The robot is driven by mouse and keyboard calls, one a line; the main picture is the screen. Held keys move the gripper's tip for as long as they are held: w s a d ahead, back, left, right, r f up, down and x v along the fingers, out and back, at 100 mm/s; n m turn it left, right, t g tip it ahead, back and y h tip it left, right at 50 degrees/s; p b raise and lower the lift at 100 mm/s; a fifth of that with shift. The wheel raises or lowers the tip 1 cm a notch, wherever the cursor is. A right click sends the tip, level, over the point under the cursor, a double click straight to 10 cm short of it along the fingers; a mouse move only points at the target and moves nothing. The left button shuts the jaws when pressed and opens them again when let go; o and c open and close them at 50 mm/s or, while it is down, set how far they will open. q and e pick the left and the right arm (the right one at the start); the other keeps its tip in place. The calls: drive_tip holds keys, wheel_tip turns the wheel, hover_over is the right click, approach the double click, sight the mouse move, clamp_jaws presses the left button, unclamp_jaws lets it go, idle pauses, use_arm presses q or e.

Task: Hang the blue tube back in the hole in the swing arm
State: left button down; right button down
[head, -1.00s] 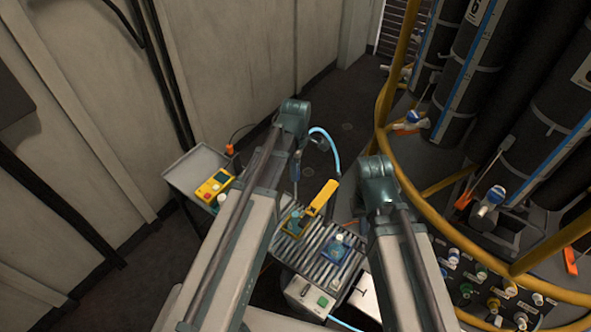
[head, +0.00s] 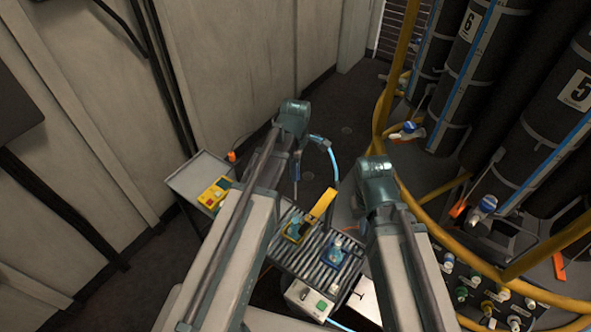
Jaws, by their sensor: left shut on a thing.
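The light blue tube (head: 334,162) arcs out beside my left wrist and bends down toward the roller table. My left gripper (head: 296,172) points down beyond my forearm, which partly hides it. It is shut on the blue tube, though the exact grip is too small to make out. A yellow bar (head: 322,205) with dark marks slants up over the rollers; I cannot tell whether it belongs to the swing arm. The hole is not distinguishable.
A roller table (head: 318,262) carries a blue block (head: 336,252). A yellow handheld box (head: 214,193) lies on a grey tray (head: 190,172) at the left. A yellow rail (head: 470,234) and tall black cylinders (head: 470,75) crowd the right. Dark floor lies beyond.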

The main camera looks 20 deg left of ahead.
use_arm(q)
drive_tip(key=shift+r+p, duration=2.85)
drive_tip(key=shift+r, duration=0.2)
drive_tip(key=s+d+r+p, duration=0.1)
drive_tip(key=s+d, duration=0.6)
drive_tip(key=shift+d, duration=0.15)
drive_tip(key=shift+f, duration=0.15)
drive_tip(key=shift+f+b, duration=1.55)
drive_tip(key=shift+b, duration=0.15)
